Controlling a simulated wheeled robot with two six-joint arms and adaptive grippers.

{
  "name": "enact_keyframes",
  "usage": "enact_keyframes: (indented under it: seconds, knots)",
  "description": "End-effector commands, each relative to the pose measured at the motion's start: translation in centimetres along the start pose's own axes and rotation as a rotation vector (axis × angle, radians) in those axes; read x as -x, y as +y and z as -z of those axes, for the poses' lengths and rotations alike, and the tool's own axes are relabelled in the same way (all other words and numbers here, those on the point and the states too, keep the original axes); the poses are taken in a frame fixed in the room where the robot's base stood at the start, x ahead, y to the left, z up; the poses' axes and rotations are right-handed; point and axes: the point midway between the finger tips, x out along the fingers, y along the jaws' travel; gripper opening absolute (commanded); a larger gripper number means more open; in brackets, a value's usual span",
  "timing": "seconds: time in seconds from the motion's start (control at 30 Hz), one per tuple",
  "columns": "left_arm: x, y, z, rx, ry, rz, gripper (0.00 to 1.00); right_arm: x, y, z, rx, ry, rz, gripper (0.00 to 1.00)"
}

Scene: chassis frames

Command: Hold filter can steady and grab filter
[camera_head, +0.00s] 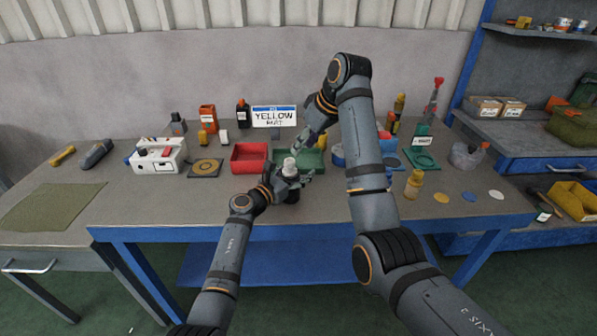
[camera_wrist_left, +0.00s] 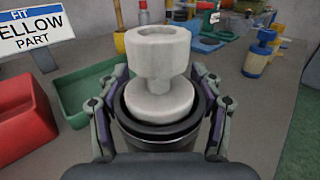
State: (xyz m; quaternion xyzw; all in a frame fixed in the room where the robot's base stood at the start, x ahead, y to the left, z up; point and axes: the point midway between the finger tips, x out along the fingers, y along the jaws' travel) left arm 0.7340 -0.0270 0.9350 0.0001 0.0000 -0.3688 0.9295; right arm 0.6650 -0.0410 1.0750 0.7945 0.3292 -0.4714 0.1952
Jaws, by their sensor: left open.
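The white filter (camera_wrist_left: 160,75) stands upright in the dark round filter can (camera_wrist_left: 165,140), its wide knob sticking up above the rim. In the head view the filter (camera_head: 289,167) shows as a small white top at the front middle of the table. My left gripper (camera_head: 293,181) is open, with its fingers on either side of the can; in the left wrist view both fingers (camera_wrist_left: 163,105) flank it. Whether they touch it is unclear. My right gripper (camera_head: 310,140) is above and behind the filter, near the green tray; its fingers are too small to read.
A red bin (camera_head: 249,157) and the green tray (camera_head: 312,160) lie behind the can. A sign reading "FIT YELLOW PART" (camera_head: 274,116) stands at the back. A yellow bottle (camera_head: 414,184) and flat discs are on the right. The table's front edge is close to the can.

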Motion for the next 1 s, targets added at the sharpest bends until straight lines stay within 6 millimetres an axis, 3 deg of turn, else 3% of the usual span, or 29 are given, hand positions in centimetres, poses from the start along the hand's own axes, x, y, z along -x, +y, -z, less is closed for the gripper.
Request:
enact_keyframes:
  seconds: [0.07,0.47,1.0]
  knots:
    - [0.02,0.00,0.01,0.000,0.000,0.000,0.64,0.00,-0.01,0.00,0.000,0.000,0.000,0.38]
    - [0.05,0.02,0.02,0.000,0.000,0.000,0.11,0.00,-0.01,0.00,0.000,0.000,0.000,0.38]
    - [0.06,0.03,0.04,0.000,0.001,0.000,0.03,0.00,0.00,0.00,0.000,0.000,0.000,0.38]
